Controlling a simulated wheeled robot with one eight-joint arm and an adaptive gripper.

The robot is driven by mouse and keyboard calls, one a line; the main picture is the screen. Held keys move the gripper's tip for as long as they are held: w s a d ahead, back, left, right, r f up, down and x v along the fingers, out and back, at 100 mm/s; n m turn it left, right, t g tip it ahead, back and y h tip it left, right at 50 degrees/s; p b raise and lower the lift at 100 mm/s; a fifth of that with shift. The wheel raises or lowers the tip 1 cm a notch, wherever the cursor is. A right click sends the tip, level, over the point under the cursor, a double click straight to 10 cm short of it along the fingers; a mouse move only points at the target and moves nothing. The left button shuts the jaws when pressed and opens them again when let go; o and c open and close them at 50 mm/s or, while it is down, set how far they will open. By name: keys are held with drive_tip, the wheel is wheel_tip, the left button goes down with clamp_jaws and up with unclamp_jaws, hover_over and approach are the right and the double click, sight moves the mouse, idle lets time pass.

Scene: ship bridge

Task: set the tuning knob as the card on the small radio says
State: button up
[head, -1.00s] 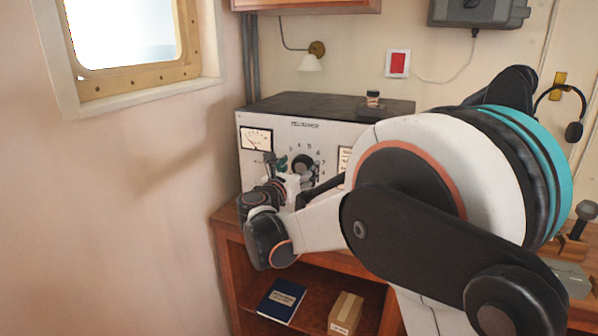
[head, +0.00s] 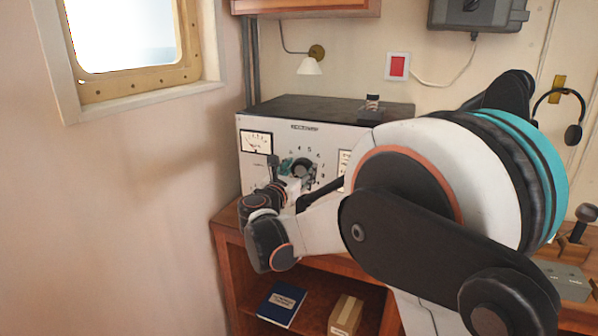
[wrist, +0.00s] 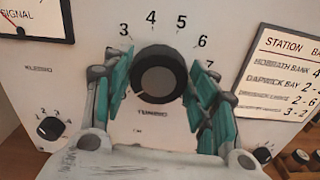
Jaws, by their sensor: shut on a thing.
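The tuning knob (wrist: 159,73) is a round black knob on the pale front of a radio set (head: 262,172). Numbers arc over it; 3 to 7 are readable in the wrist view. A faint light mark shows at the knob's lower left, too unclear to read as a setting. My gripper (wrist: 160,88) has its teal fingers on either side of the knob and is shut on it; it also shows in the head view (head: 298,170). A station card (wrist: 285,72) to the right lists names with numbers, partly cut off. I cannot tell a separate small radio.
A signal meter (head: 257,141) is left of the knob. A smaller knob (wrist: 48,128) sits at lower left. A small dark object (head: 372,103) stands on the set's top. A blue book (head: 281,302) and a carton (head: 345,314) lie on the shelf below. The wall is close on the left.

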drive_tip(key=m+p, duration=0.1)
drive_tip(key=m, duration=0.3)
drive_tip(key=shift+d, duration=0.1)
drive_tip(key=m, duration=0.4)
drive_tip(key=shift+d+m+p, duration=0.1)
drive_tip(key=shift+m+p, duration=0.2)
drive_tip(key=shift+m, duration=0.1)
drive_tip(key=m, duration=0.4)
drive_tip(key=shift+d+f, duration=0.1)
drive_tip(key=shift+f, duration=0.05)
drive_tip(key=shift+f+m+p, duration=0.15)
drive_tip(key=shift+m+p, duration=0.15)
drive_tip(key=shift+m, duration=1.8)
drive_tip(key=o, duration=1.1)
drive_tip(key=shift+c, duration=0.2)
drive_tip(key=shift+s, duration=0.1)
